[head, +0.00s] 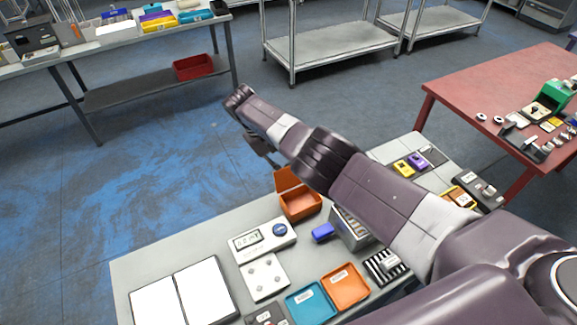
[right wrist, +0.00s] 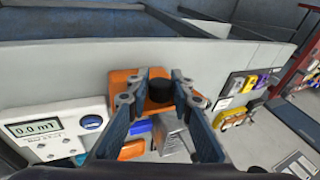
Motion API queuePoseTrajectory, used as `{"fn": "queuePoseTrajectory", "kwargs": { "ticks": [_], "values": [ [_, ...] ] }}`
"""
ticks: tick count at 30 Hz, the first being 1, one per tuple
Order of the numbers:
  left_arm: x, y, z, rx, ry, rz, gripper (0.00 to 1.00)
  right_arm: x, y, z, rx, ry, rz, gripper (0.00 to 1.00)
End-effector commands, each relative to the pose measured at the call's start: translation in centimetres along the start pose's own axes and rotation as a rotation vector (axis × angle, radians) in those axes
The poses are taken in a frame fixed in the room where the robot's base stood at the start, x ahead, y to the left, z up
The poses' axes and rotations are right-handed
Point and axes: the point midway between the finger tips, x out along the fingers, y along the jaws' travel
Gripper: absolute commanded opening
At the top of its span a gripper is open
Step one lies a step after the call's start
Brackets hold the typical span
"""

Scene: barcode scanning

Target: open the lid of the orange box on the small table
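The orange box (head: 300,206) stands on the small grey table (head: 150,262), near its far edge. Its lid (head: 287,180) appears raised at the back of the box, partly hidden behind my right arm. In the right wrist view an orange panel (right wrist: 128,77) shows behind and between my fingers, with a dark round piece in front of it; I cannot tell what that piece is. My right gripper (head: 262,150) is above and beyond the box. Its fingers are apart, with nothing clearly held, in the right wrist view (right wrist: 162,135). My left gripper is not in view.
A white meter (head: 262,240), a blue block (head: 322,232), a grey metal holder (head: 350,232), and blue (head: 311,302) and orange (head: 345,286) trays crowd the table near the box. An open book (head: 183,292) lies at left. Floor beyond the table is clear.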

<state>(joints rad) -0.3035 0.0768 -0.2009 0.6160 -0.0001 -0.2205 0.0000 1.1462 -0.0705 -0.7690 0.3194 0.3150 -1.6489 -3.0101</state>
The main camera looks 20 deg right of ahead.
Motion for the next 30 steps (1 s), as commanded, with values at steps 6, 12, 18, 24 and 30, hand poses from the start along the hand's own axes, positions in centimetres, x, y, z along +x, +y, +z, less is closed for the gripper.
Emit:
{"fn": "queuePoseTrajectory", "kwargs": {
  "ticks": [6, 12, 18, 24, 30],
  "values": [
    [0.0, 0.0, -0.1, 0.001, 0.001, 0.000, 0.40, 0.1, 0.1, -0.1, -0.001, 0.002, 0.001, 0.38],
    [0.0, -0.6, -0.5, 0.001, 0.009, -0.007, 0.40, 0.0, 0.0, 0.0, 0.000, 0.001, 0.000, 0.38],
    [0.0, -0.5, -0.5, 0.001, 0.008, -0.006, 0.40, -2.0, 0.0, 0.1, -0.001, -0.003, 0.000, 0.38],
    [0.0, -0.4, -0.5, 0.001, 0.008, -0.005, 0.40, -6.5, 0.1, 0.1, -0.001, -0.003, 0.000, 0.38],
    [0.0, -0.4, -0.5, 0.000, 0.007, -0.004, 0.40, -10.1, 0.1, 0.0, -0.004, 0.002, -0.003, 0.38]
  ]
}}
